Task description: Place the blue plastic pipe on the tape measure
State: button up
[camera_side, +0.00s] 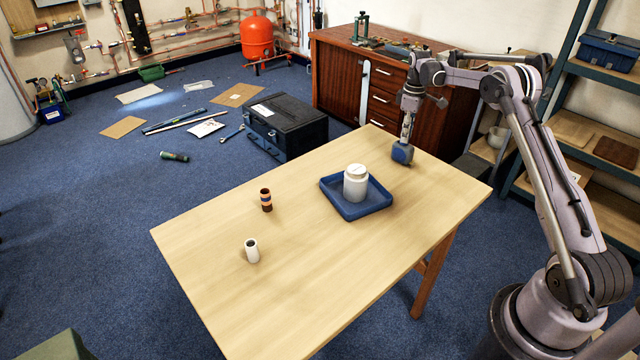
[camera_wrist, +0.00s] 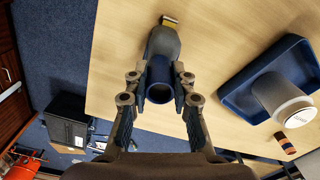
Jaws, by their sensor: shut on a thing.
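My gripper (camera_wrist: 158,82) is shut on the blue plastic pipe (camera_wrist: 159,93). In the wrist view the pipe's round open end faces the camera between the two fingers. The tape measure (camera_wrist: 163,42), a grey-blue body with a yellow tip, lies just beyond the pipe on the table. In the side view my gripper (camera_side: 406,130) points down over the blue tape measure (camera_side: 402,153) near the table's far right edge. There the pipe is largely hidden by the fingers. I cannot tell whether pipe and tape measure touch.
A blue tray (camera_side: 356,207) holds a white jar (camera_side: 355,183) near the table's right edge. A brown striped cylinder (camera_side: 266,201) and a white cylinder (camera_side: 251,251) stand on the left half of the wooden table (camera_side: 300,290). A black toolbox (camera_side: 285,125) sits on the floor behind.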

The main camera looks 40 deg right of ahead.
jog(key=o, duration=0.9)
notch_tip(320, 180, up, 12)
jog(key=s+a+r+m+t, duration=0.1)
jog(key=a+r+t, duration=0.1)
jog(key=a+r, duration=0.75)
jog(key=s+a+m+t, duration=0.1)
jog(key=s+a+t, duration=0.1)
jog(key=s+a, duration=0.65)
jog(key=s+a+m+t, duration=0.1)
jog(key=s+a, duration=0.4)
jog(key=a, duration=0.6)
jog(key=s+a+f+m+t, duration=0.1)
jog(key=s+a+f+t, duration=0.1)
jog(key=s+a+f, duration=0.4)
jog(key=s+f, duration=0.1)
jog(key=s, duration=0.3)
jog(key=shift+f, duration=0.4)
